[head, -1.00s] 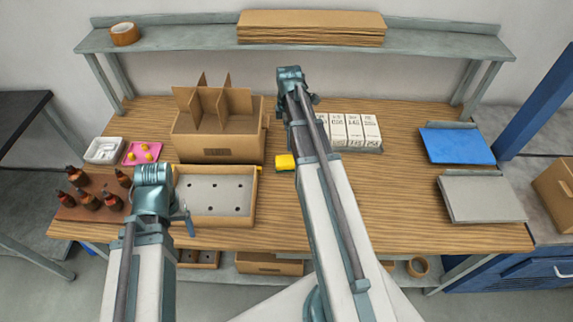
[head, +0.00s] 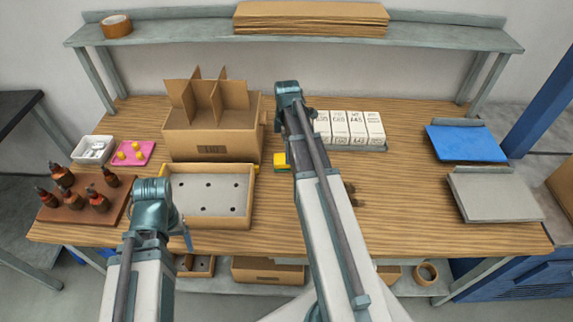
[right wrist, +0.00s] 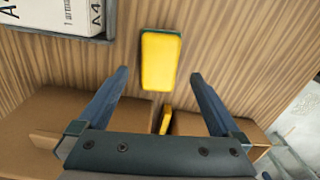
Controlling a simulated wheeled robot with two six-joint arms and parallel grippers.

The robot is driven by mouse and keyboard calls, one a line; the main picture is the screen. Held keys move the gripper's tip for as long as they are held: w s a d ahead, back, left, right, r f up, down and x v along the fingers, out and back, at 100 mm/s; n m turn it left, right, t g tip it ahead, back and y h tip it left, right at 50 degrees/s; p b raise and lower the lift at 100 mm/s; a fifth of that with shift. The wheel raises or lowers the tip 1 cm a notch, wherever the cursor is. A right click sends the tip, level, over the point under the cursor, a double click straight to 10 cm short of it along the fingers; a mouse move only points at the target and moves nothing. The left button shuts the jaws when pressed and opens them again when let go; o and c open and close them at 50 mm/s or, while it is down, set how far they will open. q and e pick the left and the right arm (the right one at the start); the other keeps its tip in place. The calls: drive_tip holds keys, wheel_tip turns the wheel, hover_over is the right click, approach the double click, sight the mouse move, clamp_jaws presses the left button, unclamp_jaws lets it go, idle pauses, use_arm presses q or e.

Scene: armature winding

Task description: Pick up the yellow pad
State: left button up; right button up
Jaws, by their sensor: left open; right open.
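The yellow pad (head: 280,160) lies on the wooden table right of the cardboard box, partly covered by my right arm in the head view. In the right wrist view the yellow pad (right wrist: 159,60) shows whole, with a dark green edge at its far end. My right gripper (right wrist: 159,75) is open and empty; its two fingers point toward the pad, one on each side in the picture, and I cannot tell the height gap. My left gripper (head: 187,238) is open over the near edge of the shallow tray, partly hidden by its wrist.
A divided cardboard box (head: 212,142) and a shallow tray with holes (head: 250,195) stand left of the pad. Several white labelled boxes (head: 348,124) stand behind right. Brown bottles (head: 78,188) stand far left. A blue panel (head: 465,144) lies at right. The table's middle right is clear.

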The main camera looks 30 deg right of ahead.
wheel_tip(320, 180, down, 4)
drive_tip(key=b, duration=0.3)
drive_tip(key=shift+w, duration=0.1)
use_arm(q)
wheel_tip(320, 180, down, 4)
drive_tip(key=shift+r, duration=0.1)
use_arm(e)
drive_tip(key=shift+c, duration=0.2)
drive_tip(key=c, duration=1.5)
drive_tip(key=shift+r, duration=0.1)
wheel_tip(320, 180, up, 3)
drive_tip(key=p, duration=0.2)
drive_tip(key=shift+p, duration=0.4)
drive_tip(key=shift+r+p, duration=0.3)
drive_tip(key=shift+p, duration=0.15)
use_arm(q)
wheel_tip(320, 180, up, 5)
drive_tip(key=shift+f+p, duration=0.1)
drive_tip(key=shift+p, duration=0.55)
use_arm(e)
drive_tip(key=s+a, duration=0.2)
drive_tip(key=s, duration=0.3)
drive_tip(key=s+a+r, duration=0.1)
drive_tip(key=s+a, duration=0.1)
drive_tip(key=s, duration=0.2)
drive_tip(key=s+a, duration=0.2)
drive_tip(key=s, duration=0.3)
drive_tip(key=shift+s+a+r, duration=0.15)
drive_tip(key=shift+s+a, duration=0.1)
drive_tip(key=shift+s, duration=0.1)
